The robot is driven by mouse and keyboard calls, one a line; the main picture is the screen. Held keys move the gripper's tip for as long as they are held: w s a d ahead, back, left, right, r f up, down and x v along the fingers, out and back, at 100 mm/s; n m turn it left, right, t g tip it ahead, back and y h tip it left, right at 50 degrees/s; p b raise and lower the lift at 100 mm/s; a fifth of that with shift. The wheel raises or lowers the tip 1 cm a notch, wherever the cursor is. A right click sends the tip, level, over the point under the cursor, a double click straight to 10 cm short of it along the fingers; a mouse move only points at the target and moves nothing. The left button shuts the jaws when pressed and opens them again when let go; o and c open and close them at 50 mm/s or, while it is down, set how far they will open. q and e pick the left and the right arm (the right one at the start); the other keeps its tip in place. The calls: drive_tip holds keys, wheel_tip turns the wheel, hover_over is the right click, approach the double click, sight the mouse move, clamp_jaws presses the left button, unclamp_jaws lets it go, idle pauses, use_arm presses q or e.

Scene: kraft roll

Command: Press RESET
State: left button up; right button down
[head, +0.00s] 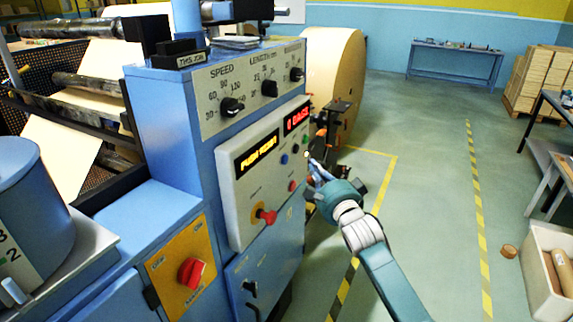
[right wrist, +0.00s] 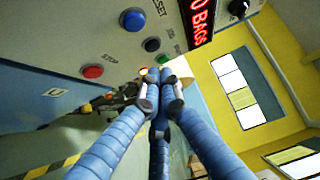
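The blue machine's control panel (head: 250,190) stands left of centre in the head view, its yellow display (head: 257,154) reading what looks like "PUSH RESET". A blue button (head: 284,159) is on its right part. In the right wrist view the blue button (right wrist: 132,20) sits beside a partly cut-off label ending in "SET". My right gripper (head: 314,165) is at the panel's right edge, its fingers towards the panel. In the right wrist view the fingers of my right gripper (right wrist: 161,88) are drawn together, empty, below the blue button in the picture. I cannot tell whether they touch the panel. My left gripper is not in view.
A black button (right wrist: 152,44), a green button (right wrist: 162,58) and a red button (right wrist: 93,71) are near the fingers. A red counter display (head: 296,118) is above. A red knob (head: 267,216) sticks out lower down.

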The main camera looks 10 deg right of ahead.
sight(285, 160)
drive_tip(key=shift+w+a+b, duration=0.4)
drive_tip(key=shift+w+a, duration=0.15)
drive_tip(key=shift+a, duration=0.25)
drive_tip(key=shift+w+a+b, duration=0.35)
drive_tip(key=shift+w+a, duration=0.2)
drive_tip(key=shift+a, duration=0.2)
drive_tip(key=shift+w+a+b, duration=0.4)
drive_tip(key=shift+w+a, duration=0.15)
drive_tip(key=shift+a, duration=0.25)
drive_tip(key=shift+w+a, duration=0.1)
drive_tip(key=shift+w+a, duration=0.15)
drive_tip(key=shift+a, duration=0.05)
drive_tip(key=shift+w+a+b, duration=0.25)
drive_tip(key=shift+a+b, duration=0.1)
idle(0.4)
idle(0.4)
drive_tip(key=shift+s+d+p, duration=0.5)
drive_tip(key=shift+d+p, duration=0.1)
drive_tip(key=shift+p, duration=0.1)
